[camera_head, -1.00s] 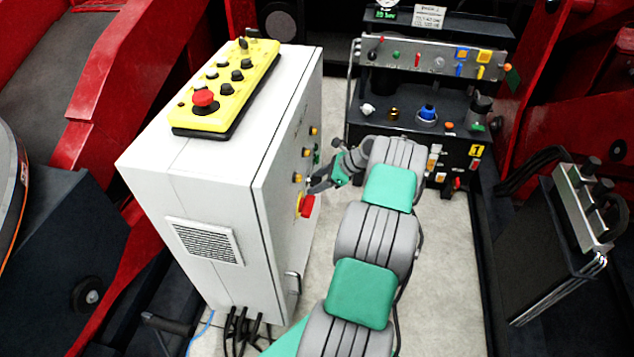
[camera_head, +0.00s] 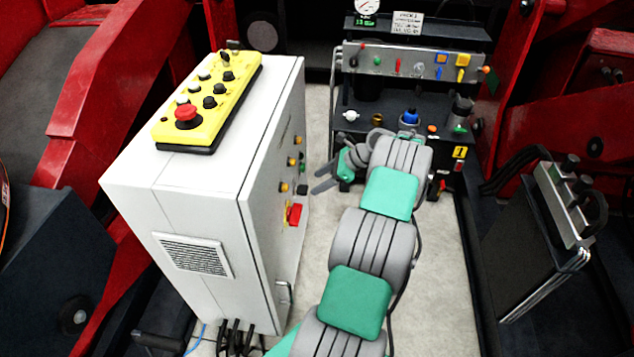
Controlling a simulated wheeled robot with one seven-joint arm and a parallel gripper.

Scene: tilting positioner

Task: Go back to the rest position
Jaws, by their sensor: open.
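My gripper (camera_head: 322,180) is open and empty, its dark fingers pointing left toward the side of the white cabinet. A gap of floor shows between the fingertips and the cabinet. My grey and green arm reaches up from the bottom of the picture and hides part of the floor and the black console behind it. The white cabinet (camera_head: 195,200) stands upright at centre left. Its right side carries a red switch handle on a yellow plate (camera_head: 294,215) and several small knobs. The handle is below and left of my fingertips, apart from them.
A yellow button box (camera_head: 215,95) with a red mushroom button lies on the cabinet top. A black console (camera_head: 400,95) with switches and a gauge stands at the back. A dark unit (camera_head: 535,235) stands at right. Red machine frames flank both sides. Pale floor (camera_head: 440,280) is free right of my arm.

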